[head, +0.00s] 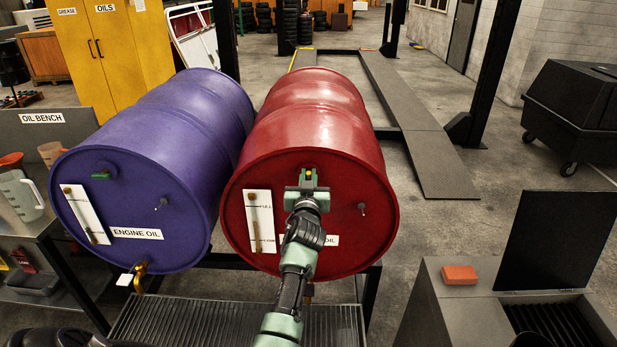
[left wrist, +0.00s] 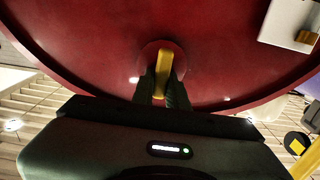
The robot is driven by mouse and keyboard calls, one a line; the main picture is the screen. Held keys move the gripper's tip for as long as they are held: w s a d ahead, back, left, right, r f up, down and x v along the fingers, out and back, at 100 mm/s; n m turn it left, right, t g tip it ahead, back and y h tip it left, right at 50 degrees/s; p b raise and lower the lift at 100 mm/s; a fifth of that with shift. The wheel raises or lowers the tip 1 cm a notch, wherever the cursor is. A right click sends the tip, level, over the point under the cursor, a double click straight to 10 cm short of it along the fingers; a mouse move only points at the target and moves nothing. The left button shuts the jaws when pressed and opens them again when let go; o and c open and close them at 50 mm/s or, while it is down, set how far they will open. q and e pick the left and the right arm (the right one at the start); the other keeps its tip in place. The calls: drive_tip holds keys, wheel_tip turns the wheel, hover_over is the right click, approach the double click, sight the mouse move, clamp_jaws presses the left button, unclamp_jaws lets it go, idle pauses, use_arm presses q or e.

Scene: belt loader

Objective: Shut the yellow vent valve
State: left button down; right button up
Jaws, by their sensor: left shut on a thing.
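The red drum (head: 318,110) lies on its side on a rack, its round end facing me. My left gripper (head: 308,178) is at the upper middle of that end. The yellow vent valve (head: 309,173) shows only as a small yellow spot between the fingers. In the left wrist view its yellow handle (left wrist: 163,70) stands out from a round red boss, lengthwise in line with the fingers. The left gripper (left wrist: 162,92) is shut on it there. The fingers hide the handle's lower part. My right gripper is not in view.
A purple drum (head: 165,130) with a green lever (head: 102,175) and a brass tap (head: 139,277) lies close on the left. A sight gauge (head: 260,222) is beside my gripper. A grated tray (head: 235,320) is below. An orange block (head: 460,275) rests on a grey box at right.

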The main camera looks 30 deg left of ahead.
use_arm(q)
drive_tip(key=shift+m, duration=0.3)
drive_tip(key=m, duration=0.1)
drive_tip(key=m+b, duration=0.1)
drive_tip(key=shift+w+d+f+m, duration=0.1)
drive_tip(key=shift+d+m, duration=0.05)
drive_tip(key=shift+m, duration=0.25)
drive_tip(key=shift+w+d+f+m, duration=0.1)
drive_tip(key=shift+d+f+m, duration=0.1)
drive_tip(key=shift+m, duration=2.2)
drive_tip(key=shift+w+d+f+m, duration=0.1)
drive_tip(key=shift+f+m, duration=0.15)
drive_tip(key=shift+m, duration=2.15)
drive_tip(key=shift+w+d+f+m, duration=0.1)
drive_tip(key=shift+d+f+m, duration=0.1)
drive_tip(key=shift+m, duration=2.2)
drive_tip(key=c, duration=1.4)
unclamp_jaws()
